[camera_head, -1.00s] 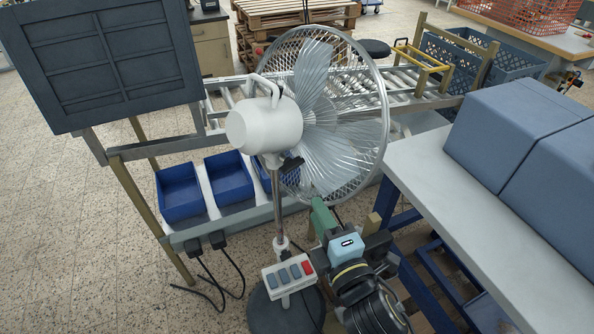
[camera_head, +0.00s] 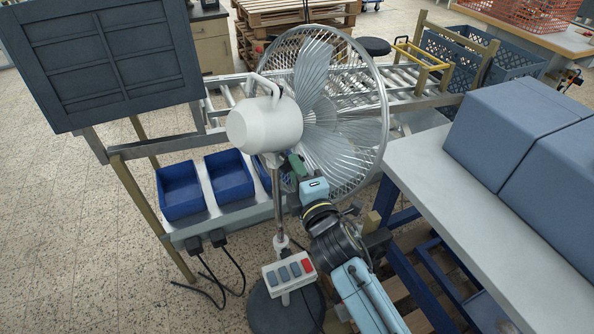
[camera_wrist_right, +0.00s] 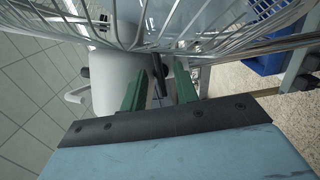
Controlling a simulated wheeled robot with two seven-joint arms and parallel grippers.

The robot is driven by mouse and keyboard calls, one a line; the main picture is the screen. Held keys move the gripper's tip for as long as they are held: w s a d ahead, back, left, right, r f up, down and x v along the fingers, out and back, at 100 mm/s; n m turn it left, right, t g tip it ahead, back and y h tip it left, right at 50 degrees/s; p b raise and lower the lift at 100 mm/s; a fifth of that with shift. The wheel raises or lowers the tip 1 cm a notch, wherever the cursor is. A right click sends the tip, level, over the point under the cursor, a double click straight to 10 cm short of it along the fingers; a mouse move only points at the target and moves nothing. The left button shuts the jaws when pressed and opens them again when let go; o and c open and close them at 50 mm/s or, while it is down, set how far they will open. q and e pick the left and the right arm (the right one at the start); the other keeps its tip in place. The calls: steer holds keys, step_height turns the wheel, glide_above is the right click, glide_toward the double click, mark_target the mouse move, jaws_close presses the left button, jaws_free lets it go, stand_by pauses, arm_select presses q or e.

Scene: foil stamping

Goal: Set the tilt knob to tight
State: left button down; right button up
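A white and silver pedestal fan (camera_head: 265,128) stands in the middle of the head view, its motor housing to the left of its wire cage. The dark tilt knob (camera_wrist_right: 158,76) is under the motor housing. It shows in the right wrist view between the green fingers. In the head view my gripper hides most of it. My right gripper (camera_head: 297,165) has come up to the fan's neck from below. In the wrist view the right gripper (camera_wrist_right: 161,78) is open, its fingers on either side of the knob with a gap visible. My left gripper is not in view.
The fan's cage (camera_wrist_right: 225,25) is very close to the right gripper. A button box (camera_head: 288,272) sits low on the fan pole. A workbench (camera_head: 480,210) with blue-grey boxes stands at the right. Blue bins (camera_head: 180,212) and a roller conveyor (camera_head: 400,92) lie behind.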

jaws_close()
steer(key=shift+d+r+m+g+p, duration=0.15)
steer(key=shift+m+g+p, duration=0.55)
steer(key=shift+m+p, duration=1.4)
steer(key=shift+a+r+m+g+p, duration=0.1)
steer(key=shift+m+g+p, duration=0.65)
steer(key=shift+p, duration=2.6)
